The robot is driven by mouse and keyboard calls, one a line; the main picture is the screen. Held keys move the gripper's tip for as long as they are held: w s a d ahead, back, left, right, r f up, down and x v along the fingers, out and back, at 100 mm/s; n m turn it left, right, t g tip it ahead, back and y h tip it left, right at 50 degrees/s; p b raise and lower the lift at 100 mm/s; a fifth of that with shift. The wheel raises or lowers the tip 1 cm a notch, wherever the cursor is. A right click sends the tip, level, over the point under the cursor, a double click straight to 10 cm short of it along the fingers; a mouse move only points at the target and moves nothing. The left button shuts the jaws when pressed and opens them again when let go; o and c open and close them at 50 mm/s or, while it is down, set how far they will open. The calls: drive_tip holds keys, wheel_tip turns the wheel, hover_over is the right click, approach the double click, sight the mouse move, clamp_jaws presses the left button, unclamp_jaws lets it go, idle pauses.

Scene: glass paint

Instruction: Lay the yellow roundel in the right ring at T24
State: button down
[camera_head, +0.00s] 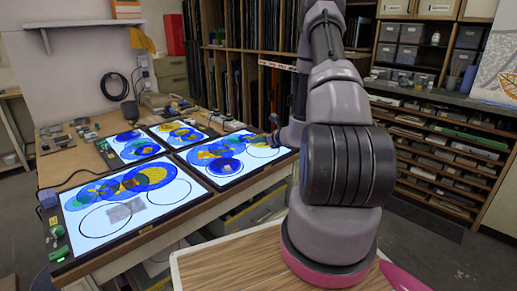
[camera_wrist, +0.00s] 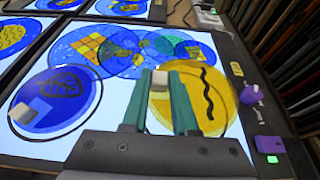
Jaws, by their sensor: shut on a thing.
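The yellow roundel (camera_wrist: 215,78), a translucent disc with a black wavy line, shows in the wrist view at the right of the lit panel (camera_wrist: 112,92). A small pale grip block (camera_wrist: 160,80) is on its left part. My gripper (camera_wrist: 161,92) is shut on this block, one teal finger on each side. The roundel lies over the right ring's area, and the fingers and gripper body hide part of both. I cannot tell whether it touches the panel. In the head view my gripper (camera_head: 275,124) is above the right lit panel (camera_head: 258,163); the roundel is not clear there.
A blue roundel (camera_wrist: 57,100) with a pale block lies left of my gripper. Overlapping blue and yellow pieces (camera_wrist: 120,48) lie behind. Purple objects (camera_wrist: 251,96) and a green light (camera_wrist: 272,159) sit on the right border. Other lit panels (camera_head: 150,217) fill the bench.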

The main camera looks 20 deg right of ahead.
sight(260, 147)
drive_tip(key=shift+a+f, duration=0.1)
drive_tip(key=shift+f, duration=1.65)
drive_tip(key=shift+f, duration=0.1)
drive_tip(key=c, duration=0.7)
unclamp_jaws()
